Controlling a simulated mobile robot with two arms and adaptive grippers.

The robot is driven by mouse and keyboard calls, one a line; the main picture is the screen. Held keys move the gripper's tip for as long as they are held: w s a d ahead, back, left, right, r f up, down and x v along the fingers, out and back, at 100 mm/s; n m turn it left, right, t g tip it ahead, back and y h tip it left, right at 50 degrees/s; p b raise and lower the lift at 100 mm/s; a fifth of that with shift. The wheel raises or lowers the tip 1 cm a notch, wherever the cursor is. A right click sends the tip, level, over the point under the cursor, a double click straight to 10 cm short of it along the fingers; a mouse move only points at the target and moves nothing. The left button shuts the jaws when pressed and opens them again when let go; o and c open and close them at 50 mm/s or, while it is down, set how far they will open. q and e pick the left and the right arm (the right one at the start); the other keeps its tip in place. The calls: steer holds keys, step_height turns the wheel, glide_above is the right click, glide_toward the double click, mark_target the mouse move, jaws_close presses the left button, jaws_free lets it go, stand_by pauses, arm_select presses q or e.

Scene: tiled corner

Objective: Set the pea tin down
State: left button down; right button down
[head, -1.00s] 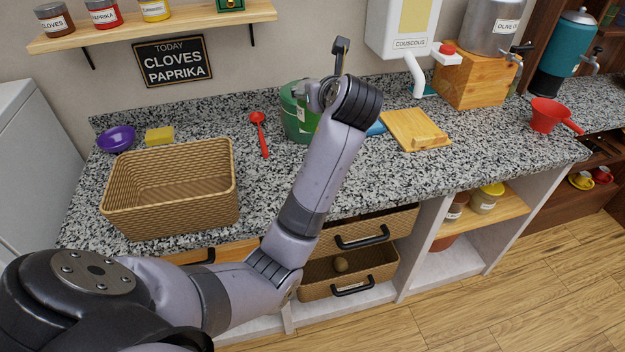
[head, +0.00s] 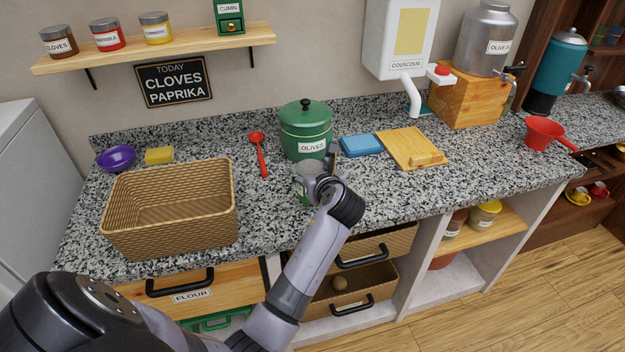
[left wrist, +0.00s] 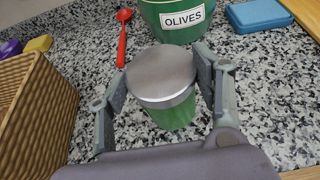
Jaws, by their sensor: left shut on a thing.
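The pea tin is a green tin with a flat grey lid, seen in the left wrist view (left wrist: 168,112) and partly in the head view (head: 303,196). My left gripper (left wrist: 163,76) is shut on it, one finger on each side. In the head view the left gripper (head: 314,178) is over the front part of the granite counter (head: 270,205), in front of the green olives pot (head: 306,132). The tin looks upright. Its base is hidden, so I cannot tell whether it touches the counter. No label shows on it. My right gripper is not in view.
A wicker basket (head: 170,232) stands left of the tin. A red ladle (head: 261,155) lies between basket and pot. A blue box (head: 361,145) and wooden board (head: 412,148) lie behind to the right. The counter right of the gripper is clear.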

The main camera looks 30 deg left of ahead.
arm_select(q)
steer(key=shift+f, duration=1.25)
steer(key=shift+f, duration=0.1)
steer(key=shift+c, duration=2.4)
jaws_free()
steer(key=shift+f, duration=0.1)
